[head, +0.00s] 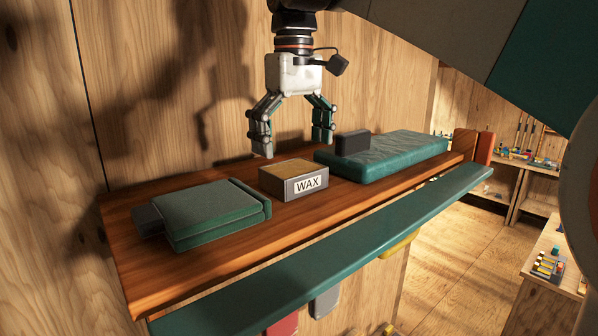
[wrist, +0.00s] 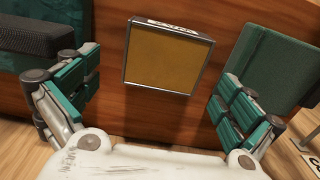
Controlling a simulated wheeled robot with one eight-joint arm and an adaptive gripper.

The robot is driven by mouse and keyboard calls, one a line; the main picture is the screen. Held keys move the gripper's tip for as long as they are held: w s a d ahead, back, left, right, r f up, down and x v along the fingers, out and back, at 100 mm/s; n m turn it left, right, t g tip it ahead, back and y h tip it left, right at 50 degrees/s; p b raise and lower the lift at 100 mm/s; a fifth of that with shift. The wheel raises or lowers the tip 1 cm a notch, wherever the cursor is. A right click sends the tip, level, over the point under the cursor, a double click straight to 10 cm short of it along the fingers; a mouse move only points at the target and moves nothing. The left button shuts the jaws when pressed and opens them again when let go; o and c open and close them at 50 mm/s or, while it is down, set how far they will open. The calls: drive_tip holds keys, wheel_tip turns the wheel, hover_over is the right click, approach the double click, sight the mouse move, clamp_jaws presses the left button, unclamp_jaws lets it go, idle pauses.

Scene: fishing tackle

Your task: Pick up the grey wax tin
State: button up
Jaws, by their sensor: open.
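The grey wax tin (head: 293,181) sits on the wooden shelf, with a white WAX label on its front and a yellow-brown top. It also shows in the wrist view (wrist: 167,58), seen from above, between the two fingers. My gripper (head: 295,148) is open and empty, pointing down, a little above the tin and apart from it. In the wrist view its green-padded fingers (wrist: 156,92) stand wide on either side of the tin. No part of the tin's top is hidden in the wrist view.
A folded green case (head: 205,214) lies left of the tin on the wooden shelf (head: 262,232). A green padded mat (head: 405,153) with a dark block (head: 352,143) on it lies close on the right. A wooden wall stands behind; a green rail (head: 330,255) runs along the front.

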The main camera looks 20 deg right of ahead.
sight(293, 168)
drive_tip(key=f, duration=0.2)
drive_tip(key=s+f, duration=0.1)
drive_tip(key=shift+a+p, duration=0.25)
drive_tip(key=shift+p, duration=0.15)
drive_tip(key=shift+w+f, duration=0.15)
drive_tip(key=shift+f, duration=0.55)
drive_tip(key=shift+c, duration=0.2)
drive_tip(key=c, duration=1.3)
